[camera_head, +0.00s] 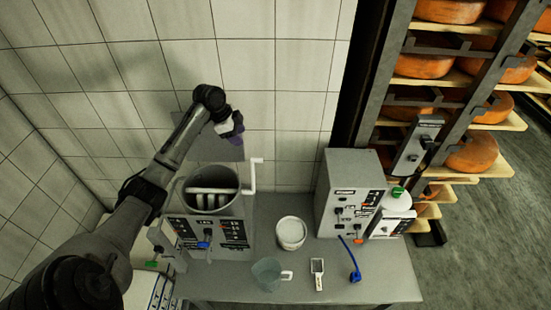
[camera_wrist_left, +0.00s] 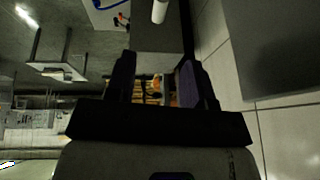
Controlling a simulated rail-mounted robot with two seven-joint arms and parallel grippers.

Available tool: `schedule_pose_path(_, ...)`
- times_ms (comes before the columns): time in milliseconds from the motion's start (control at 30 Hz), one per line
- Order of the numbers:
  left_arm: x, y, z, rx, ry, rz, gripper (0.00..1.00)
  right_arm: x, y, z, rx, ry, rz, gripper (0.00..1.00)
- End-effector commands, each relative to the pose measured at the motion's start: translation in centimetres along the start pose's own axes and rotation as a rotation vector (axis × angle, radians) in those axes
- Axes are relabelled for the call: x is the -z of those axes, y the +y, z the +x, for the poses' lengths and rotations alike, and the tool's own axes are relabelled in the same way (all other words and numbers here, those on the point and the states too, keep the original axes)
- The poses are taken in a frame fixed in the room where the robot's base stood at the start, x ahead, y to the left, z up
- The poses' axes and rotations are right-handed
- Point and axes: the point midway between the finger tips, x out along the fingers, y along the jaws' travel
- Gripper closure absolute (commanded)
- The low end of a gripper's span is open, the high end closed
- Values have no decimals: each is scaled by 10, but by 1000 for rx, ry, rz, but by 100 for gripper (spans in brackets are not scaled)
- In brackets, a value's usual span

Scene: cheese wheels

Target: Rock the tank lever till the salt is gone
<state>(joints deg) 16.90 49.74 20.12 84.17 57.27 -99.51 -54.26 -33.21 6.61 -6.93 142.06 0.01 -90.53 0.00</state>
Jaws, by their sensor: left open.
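The grey tank (camera_head: 211,188) stands at the left of the table, with pale bars across its open top. A white cranked lever (camera_head: 252,177) rises at the tank's right side, its handle pointing right. My left gripper (camera_head: 236,137) is above and behind the tank, up and left of the lever handle and apart from it. It is open and nothing shows between its fingers in the left wrist view (camera_wrist_left: 157,84). A white cylindrical piece (camera_wrist_left: 160,10), perhaps the lever handle, shows at the top of that view. I cannot make out salt in the tank. My right gripper is not in view.
A white bucket (camera_head: 291,232), a clear jug (camera_head: 267,274), a small handheld meter (camera_head: 317,273) and a blue item (camera_head: 354,272) sit on the table (camera_head: 243,288). A grey control box (camera_head: 348,195) stands right, before shelves of orange cheese wheels (camera_head: 471,152). A tiled wall is close behind.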

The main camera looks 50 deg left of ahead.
Motion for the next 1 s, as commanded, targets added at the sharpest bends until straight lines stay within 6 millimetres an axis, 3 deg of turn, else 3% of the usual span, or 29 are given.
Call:
schedule_pose_path(600, 0, 1, 102, -3, 0, -3, 52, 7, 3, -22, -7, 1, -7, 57)
schedule_pose_path(1000, 0, 0, 132, 0, -1, -1, 52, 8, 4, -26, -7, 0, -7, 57)
